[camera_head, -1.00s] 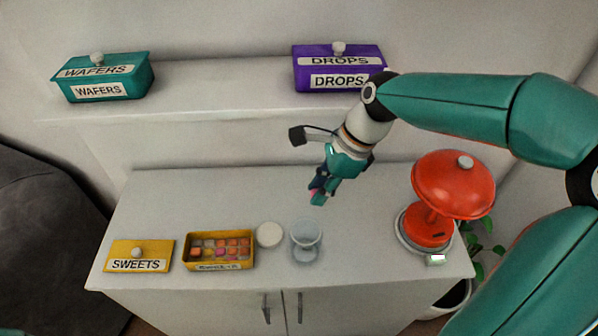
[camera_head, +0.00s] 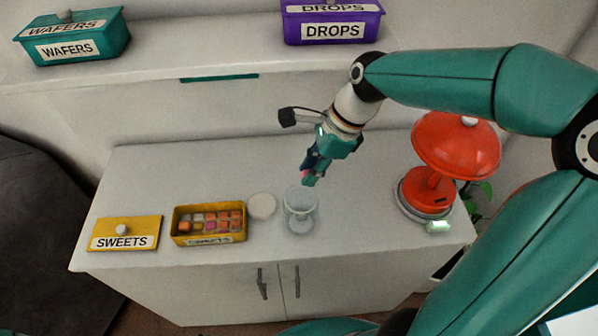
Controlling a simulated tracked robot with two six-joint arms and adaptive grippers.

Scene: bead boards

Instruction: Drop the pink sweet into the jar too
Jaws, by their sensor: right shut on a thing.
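A clear glass jar (camera_head: 300,213) stands open on the white cabinet top. My right gripper (camera_head: 308,178) is above the jar, near its rim, and is shut on the pink sweet (camera_head: 304,174). Only a small part of the sweet shows between the fingers. A yellow box (camera_head: 208,238) of sweets stands open left of the jar, with several orange, pink and pale sweets in it. My left gripper is not in view.
A round white lid (camera_head: 262,206) lies between the box and the jar. The yellow SWEETS lid (camera_head: 124,234) lies far left. A red lamp (camera_head: 455,145) stands right. A teal WAFERS box (camera_head: 70,40) and purple DROPS box (camera_head: 332,24) are on the shelf above.

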